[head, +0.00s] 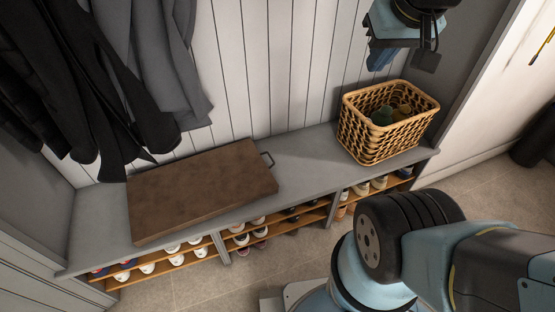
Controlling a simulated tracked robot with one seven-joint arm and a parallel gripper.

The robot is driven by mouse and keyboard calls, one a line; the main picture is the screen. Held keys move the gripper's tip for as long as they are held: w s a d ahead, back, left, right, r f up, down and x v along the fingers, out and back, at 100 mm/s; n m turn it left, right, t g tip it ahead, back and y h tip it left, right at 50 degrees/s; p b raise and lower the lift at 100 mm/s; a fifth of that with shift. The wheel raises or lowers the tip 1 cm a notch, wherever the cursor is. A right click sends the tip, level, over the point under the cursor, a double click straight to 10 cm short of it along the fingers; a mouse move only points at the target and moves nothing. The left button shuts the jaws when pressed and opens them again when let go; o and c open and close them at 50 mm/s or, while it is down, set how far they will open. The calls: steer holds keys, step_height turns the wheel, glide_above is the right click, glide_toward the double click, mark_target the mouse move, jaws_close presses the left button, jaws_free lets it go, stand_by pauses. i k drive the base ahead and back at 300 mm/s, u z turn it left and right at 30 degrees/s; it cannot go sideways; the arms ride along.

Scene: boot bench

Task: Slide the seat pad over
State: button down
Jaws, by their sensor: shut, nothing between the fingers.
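The brown seat pad (205,188) lies flat on the left part of the grey bench top (300,160). Its long side runs along the bench, and its near edge is close to the bench's front edge. My gripper (381,60) is at the top right, in the air in front of the wall panelling and above the wicker basket. It is small in view, shut and empty, well apart from the pad. My wrist partly hides it.
A wicker basket (362,136) with dark, rounded items stands on the bench's right end. Bench top between pad and basket is clear. Coats (150,60) hang at the left, their hems near the pad. Shoes (173,249) fill the shelves below. My arm covers the lower right.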

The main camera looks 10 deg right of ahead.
mark_target(164, 201)
steer(key=k, duration=0.5)
steer(key=u, duration=0.55)
steer(key=i, duration=1.15)
steer(key=z, duration=0.5)
